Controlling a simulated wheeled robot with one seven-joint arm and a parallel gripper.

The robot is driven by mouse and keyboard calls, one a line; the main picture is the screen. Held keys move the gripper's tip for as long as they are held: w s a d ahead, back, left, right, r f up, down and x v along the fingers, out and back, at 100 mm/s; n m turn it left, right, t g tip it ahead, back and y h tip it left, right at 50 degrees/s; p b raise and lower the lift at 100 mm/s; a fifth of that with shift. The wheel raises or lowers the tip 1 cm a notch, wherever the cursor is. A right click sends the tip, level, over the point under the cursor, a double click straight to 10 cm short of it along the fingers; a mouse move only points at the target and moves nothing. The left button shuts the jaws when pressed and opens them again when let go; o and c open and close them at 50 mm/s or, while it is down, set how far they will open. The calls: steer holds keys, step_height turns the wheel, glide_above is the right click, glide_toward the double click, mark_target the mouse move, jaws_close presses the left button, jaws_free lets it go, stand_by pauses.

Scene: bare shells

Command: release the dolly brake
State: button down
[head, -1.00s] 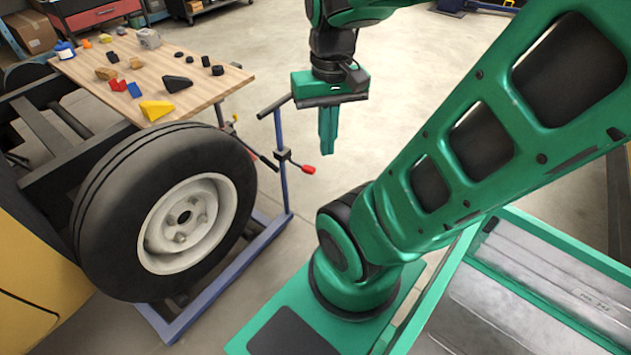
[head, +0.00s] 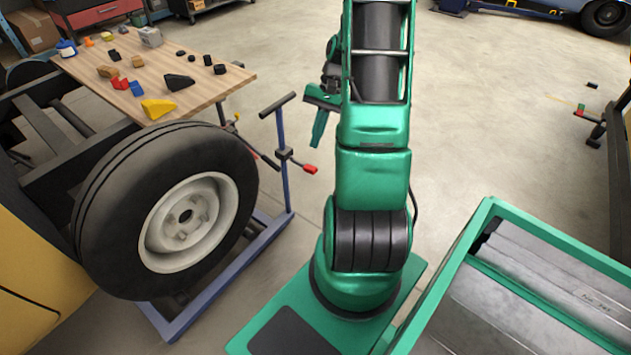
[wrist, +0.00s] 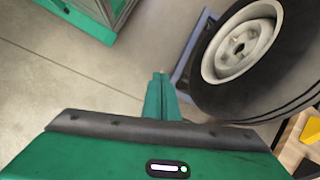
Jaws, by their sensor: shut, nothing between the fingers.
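The blue dolly (head: 215,283) stands under a large black tyre (head: 100,215) with a pale rim. An upright blue post (head: 283,178) rises from its right corner, with a black T-shaped handle (head: 277,105) on top. A lever with a red tip (head: 310,169) sticks out to the right from a dark joint on the post. My gripper (head: 317,146) is shut and empty, tilted, and appears just above the red tip in the head view; its depth from the lever is unclear. In the wrist view the closed fingers (wrist: 159,75) point towards the floor beside the dolly; no lever shows there.
A wooden table (head: 215,88) with several small blocks stands behind the tyre. A yellow body (head: 35,255) is at left. A green-edged metal bin (head: 540,290) is at lower right. The concrete floor (head: 480,120) behind my arm is open.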

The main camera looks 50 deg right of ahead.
steer(key=s+d+f+m+t+h, duration=0.1)
steer(key=d+f+m+t, duration=0.2)
steer(key=f, duration=0.9)
steer(key=s+d+f+m+t+h, duration=0.1)
steer(key=d+f+m+t, duration=0.3)
steer(key=f+m+t, duration=0.5)
steer(key=s+d+f+m+t+h, duration=0.1)
steer(key=d+f+m+t, duration=0.3)
steer(key=f+m, duration=0.6)
steer(key=shift+s+f+t, duration=0.15)
steer(key=shift+f+t, duration=1.25)
steer(key=shift+f, duration=1.3)
steer(key=w+a+r, duration=0.1)
steer(key=w+r, duration=0.3)
steer(key=w, duration=0.6)
steer(key=shift+w+r, duration=0.3)
steer(key=shift+w, duration=0.05)
